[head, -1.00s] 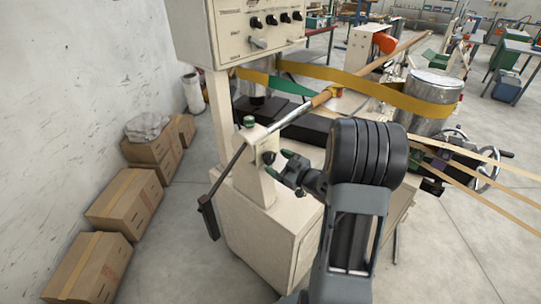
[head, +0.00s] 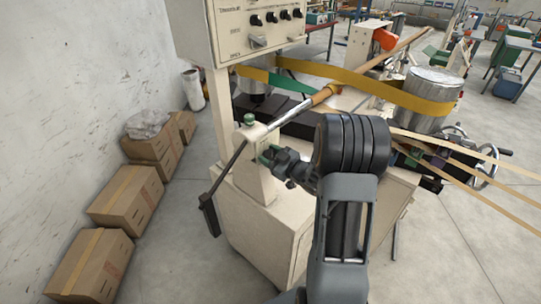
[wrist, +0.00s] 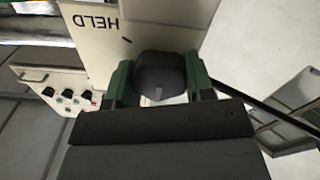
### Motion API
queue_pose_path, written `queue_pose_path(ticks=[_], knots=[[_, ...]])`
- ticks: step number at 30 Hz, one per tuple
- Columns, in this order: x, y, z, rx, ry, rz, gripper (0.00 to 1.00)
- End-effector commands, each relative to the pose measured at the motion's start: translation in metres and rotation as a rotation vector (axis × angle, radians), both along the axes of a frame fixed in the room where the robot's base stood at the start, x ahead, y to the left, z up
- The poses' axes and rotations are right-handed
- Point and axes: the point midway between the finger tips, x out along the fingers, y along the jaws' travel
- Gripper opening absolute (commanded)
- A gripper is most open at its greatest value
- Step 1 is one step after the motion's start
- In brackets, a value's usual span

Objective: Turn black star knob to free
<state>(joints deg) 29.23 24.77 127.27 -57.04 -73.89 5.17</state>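The black star knob (wrist: 160,75) sits in the middle of the wrist view, on a cream housing (wrist: 115,35) with the upside-down word "HELD" beside it. My gripper (wrist: 160,72) has its two green fingers on either side of the knob, with little or no gap to it. I cannot tell whether they press on it. In the head view my gripper (head: 268,157) is at the cream post (head: 252,180) below the metal bar, and it hides the knob there.
A green-topped knob (head: 249,119) stands on top of the post. A long bar with a black end weight (head: 209,214) slants down at its left. A control panel (head: 262,28) hangs above. Cardboard boxes (head: 125,198) line the wall, with clear floor between.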

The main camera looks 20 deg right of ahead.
Motion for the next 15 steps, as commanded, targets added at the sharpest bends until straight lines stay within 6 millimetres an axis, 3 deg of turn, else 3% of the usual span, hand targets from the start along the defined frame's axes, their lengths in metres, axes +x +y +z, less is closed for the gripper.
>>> queue_pose_path(ticks=[7,15], knots=[[-0.0001,-0.0001,0.0001,0.000,0.000,0.000,0.24],[0.0004,-0.0006,0.0002,0.095,0.043,0.001,0.24]])
